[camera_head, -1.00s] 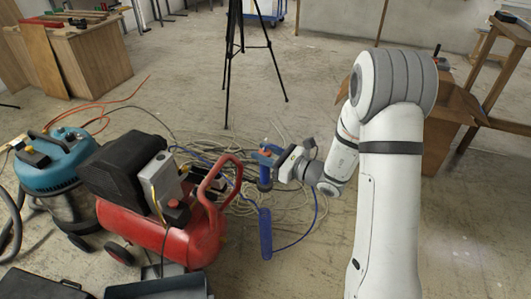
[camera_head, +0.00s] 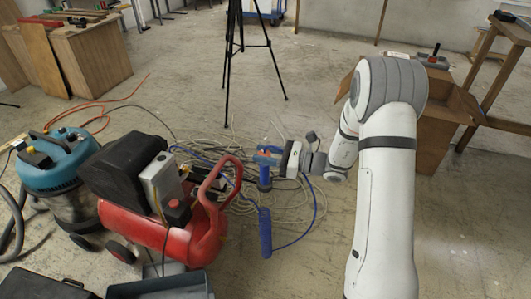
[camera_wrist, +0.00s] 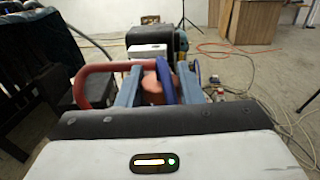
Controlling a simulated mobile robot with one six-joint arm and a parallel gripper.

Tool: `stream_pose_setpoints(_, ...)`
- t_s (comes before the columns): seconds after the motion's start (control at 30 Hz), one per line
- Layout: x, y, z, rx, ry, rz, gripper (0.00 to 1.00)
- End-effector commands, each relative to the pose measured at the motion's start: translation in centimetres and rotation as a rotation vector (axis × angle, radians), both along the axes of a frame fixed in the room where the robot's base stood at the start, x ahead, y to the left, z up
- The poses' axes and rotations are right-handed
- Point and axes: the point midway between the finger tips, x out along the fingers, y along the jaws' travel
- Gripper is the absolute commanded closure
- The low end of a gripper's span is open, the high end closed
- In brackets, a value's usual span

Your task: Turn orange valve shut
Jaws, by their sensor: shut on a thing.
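The orange valve (camera_wrist: 152,88) shows between the two blue-grey fingers of my gripper (camera_wrist: 158,78) in the wrist view. My gripper is shut on it, and the fingers hide part of it. In the head view the orange of the valve (camera_head: 264,153) is a small patch at the fingers of my gripper (camera_head: 268,157), which reach in from the right. The exact angle of the valve handle cannot be told.
A red air compressor (camera_head: 165,228) stands close to the left, its curved red handle near the post. Loose hoses (camera_head: 310,205) lie around. A black tripod (camera_head: 228,75) stands behind.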

Motion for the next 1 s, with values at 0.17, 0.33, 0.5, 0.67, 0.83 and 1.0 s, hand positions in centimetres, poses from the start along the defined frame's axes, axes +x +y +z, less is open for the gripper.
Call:
stream_pose_setpoints(0.17, 0.0, 0.0, 0.0, 0.0, 0.001, 0.0, 0.65)
stream_pose_setpoints(0.33, 0.0, 0.0, 0.0, 0.0, 0.001, -0.001, 0.51)
stream_pose_setpoints(0.5, 0.0, 0.0, 0.0, 0.0, 0.001, -0.001, 0.46)
stream_pose_setpoints(0.67, 0.0, -0.2, 0.0, 0.0, 0.001, -0.002, 0.46)
stream_pose_setpoints(0.83, -0.5, -2.3, 0.1, -0.001, 0.002, -0.006, 0.46)
stream_pose_setpoints(1.0, -1.2, -5.2, 0.0, -0.001, 0.002, -0.006, 0.46)
